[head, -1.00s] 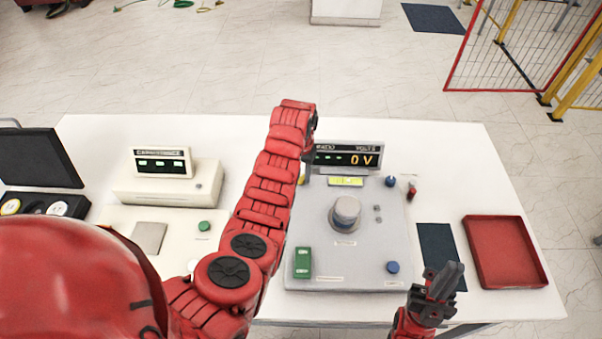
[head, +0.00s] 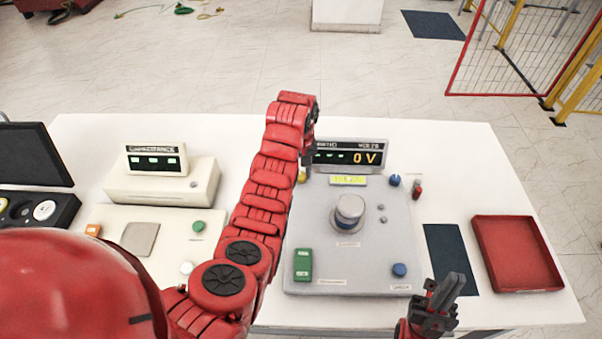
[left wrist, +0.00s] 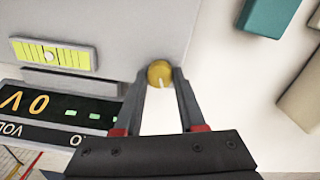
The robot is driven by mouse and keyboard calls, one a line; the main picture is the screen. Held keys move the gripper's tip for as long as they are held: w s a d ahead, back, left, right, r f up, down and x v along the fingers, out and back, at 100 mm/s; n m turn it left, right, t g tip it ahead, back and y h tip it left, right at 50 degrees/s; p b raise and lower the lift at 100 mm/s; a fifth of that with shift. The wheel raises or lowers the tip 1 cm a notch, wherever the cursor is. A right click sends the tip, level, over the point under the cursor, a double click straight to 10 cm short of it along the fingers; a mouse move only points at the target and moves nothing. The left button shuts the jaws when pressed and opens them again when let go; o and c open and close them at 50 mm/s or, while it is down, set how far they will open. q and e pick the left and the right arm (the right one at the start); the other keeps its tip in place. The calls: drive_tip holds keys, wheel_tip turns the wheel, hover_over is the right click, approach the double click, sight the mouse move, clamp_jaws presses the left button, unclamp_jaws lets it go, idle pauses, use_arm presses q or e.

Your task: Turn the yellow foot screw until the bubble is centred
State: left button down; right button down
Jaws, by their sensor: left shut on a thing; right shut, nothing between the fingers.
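The yellow foot screw (left wrist: 160,73) is a round knob with a white mark at the corner of the grey plate (head: 375,262). A bit of the screw (head: 302,177) shows in the head view. My left gripper (left wrist: 160,82) is shut on the screw, one finger on each side. The yellow-green level vial (left wrist: 80,60) has dark lines and a small pale bubble (left wrist: 48,56). The bubble lies near the vial's middle; I cannot tell if it is exactly centred. In the head view the vial (head: 348,180) is too small to read. My right gripper (head: 445,292) is shut and empty.
A display (head: 350,153) reading 0 V stands behind the plate. A dark mat (head: 447,250) and red tray (head: 517,254) lie to the right. A cream meter (head: 160,182) stands left.

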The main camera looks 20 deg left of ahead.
sight(302, 174)
use_arm(q)
drive_tip(key=shift+n, duration=0.8)
drive_tip(key=shift+c, duration=2.4)
unclamp_jaws()
wheel_tip(302, 174, up, 6)
drive_tip(key=p, duration=0.4)
drive_tip(key=shift+d+f, duration=0.1)
wheel_tip(302, 174, up, 12)
drive_tip(key=shift+f+b, duration=0.2)
drive_tip(key=shift+b, duration=0.25)
